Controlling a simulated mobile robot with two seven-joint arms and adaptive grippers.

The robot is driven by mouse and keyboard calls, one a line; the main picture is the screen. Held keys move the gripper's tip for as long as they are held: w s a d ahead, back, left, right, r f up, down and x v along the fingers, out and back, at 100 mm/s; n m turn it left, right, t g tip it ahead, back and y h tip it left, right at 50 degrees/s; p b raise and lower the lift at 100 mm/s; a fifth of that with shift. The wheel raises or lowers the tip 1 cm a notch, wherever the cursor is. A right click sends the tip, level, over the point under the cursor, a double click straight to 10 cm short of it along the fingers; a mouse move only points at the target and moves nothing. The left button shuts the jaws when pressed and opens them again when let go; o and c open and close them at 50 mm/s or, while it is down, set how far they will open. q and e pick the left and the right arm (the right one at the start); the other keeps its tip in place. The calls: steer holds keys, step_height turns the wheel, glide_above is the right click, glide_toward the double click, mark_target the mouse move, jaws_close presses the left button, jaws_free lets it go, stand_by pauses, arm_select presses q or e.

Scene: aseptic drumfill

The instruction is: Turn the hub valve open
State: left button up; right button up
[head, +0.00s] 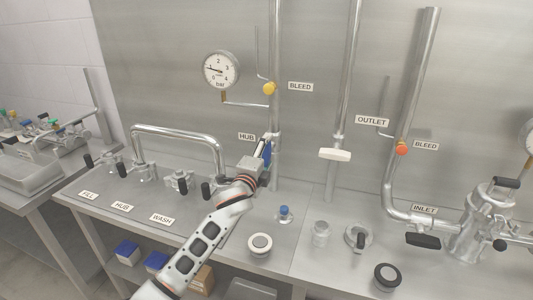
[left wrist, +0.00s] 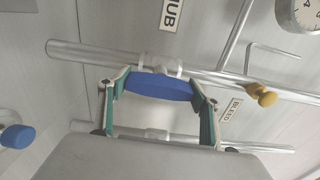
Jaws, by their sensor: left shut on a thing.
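The hub valve's blue handle (head: 267,154) sits on the vertical pipe beside the HUB label (head: 246,137) in the head view. My left gripper (head: 262,150) is at this handle and partly hides it. In the left wrist view the blue handle (left wrist: 160,86) lies between the teal fingers of the left gripper (left wrist: 160,100), which is shut on it. There the handle looks roughly in line with the pipe (left wrist: 95,57) behind it. The valve body is partly hidden by the handle. My right gripper is in neither view.
A yellow bleed knob (head: 269,88) and a pressure gauge (head: 221,70) are above the handle. The white outlet handle (head: 334,154) is to its right, lying across its pipe. Several small fittings stand on the steel bench (head: 215,226) below.

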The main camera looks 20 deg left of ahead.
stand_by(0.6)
arm_select(q)
steer(key=o, duration=1.1)
steer(key=shift+o, duration=0.2)
steer(key=shift+s, duration=0.2)
steer(key=s, duration=1.1)
steer(key=shift+s+a, duration=0.2)
steer(key=shift+s, duration=0.15)
